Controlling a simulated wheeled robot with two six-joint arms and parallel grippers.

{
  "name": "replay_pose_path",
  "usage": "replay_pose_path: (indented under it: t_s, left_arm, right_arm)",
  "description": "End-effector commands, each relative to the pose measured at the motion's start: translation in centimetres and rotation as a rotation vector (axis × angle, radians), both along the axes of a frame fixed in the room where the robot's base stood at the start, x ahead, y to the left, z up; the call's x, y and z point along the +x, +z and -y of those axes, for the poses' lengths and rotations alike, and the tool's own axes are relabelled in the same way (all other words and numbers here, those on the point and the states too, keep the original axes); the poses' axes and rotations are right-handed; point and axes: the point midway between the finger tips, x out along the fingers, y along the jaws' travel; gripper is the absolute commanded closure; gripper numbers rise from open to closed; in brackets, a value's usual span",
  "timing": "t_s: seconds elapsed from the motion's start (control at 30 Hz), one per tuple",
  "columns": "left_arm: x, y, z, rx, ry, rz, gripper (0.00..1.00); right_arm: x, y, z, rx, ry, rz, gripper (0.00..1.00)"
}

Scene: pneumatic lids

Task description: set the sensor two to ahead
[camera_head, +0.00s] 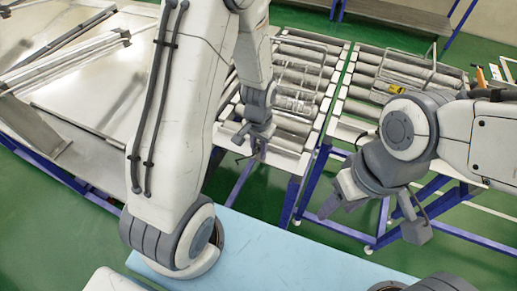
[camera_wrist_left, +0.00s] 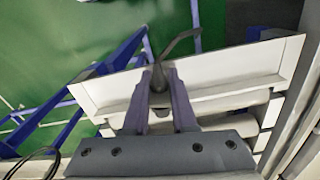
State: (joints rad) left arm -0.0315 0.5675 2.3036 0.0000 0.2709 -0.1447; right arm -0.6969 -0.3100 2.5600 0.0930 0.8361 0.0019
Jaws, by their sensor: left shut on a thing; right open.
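My left gripper (camera_head: 252,148) is at the front end of the left roller conveyor (camera_head: 297,160). Its two fingers also show in the left wrist view (camera_wrist_left: 160,82), closed on a small dark part with a bent cable or rod (camera_wrist_left: 176,42) at the edge of the white end plate (camera_wrist_left: 222,88). This part is probably a sensor; no label is readable, so I cannot tell its number. The fingers hide most of it, and its facing is unclear. My right gripper (camera_head: 373,218) is open and empty, in front of the right roller conveyor (camera_head: 352,107).
Wire frames stand on both conveyors, the left one (camera_head: 303,62) and the right one (camera_head: 405,70). A yellow item (camera_head: 395,88) lies on the right conveyor. A large metal table (camera_head: 95,90) fills the left. Green floor (camera_head: 262,190) lies between the conveyor legs and me.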

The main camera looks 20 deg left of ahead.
Motion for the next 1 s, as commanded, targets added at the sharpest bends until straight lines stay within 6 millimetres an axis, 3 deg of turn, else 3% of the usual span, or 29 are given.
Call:
replay_pose_path:
  t_s: [0.3,0.83,0.87,0.9,0.93,1.0]
  left_arm:
    - [0.02,0.0,-0.01,0.0,0.121,0.001,1.0]
    - [0.03,0.0,0.0,0.0,0.143,0.001,1.0]
    - [0.03,0.0,0.0,0.0,0.143,0.001,0.67]
    - [0.03,0.0,0.0,0.0,0.143,0.001,0.52]
    - [0.03,0.01,0.0,0.0,0.142,0.001,0.45]
    - [0.03,0.01,0.0,0.0,0.142,0.001,0.45]
  right_arm:
    - [0.0,0.03,0.0,0.0,0.0,0.0,0.45]
    - [0.0,0.04,0.0,0.0,0.0,0.0,0.45]
    - [0.0,0.04,0.0,0.0,0.0,0.0,0.45]
    - [0.0,0.03,0.0,0.0,0.0,0.0,0.45]
    - [0.0,0.03,0.0,0.0,0.0,0.0,0.45]
    - [0.0,0.04,0.0,0.0,0.0,0.0,0.45]
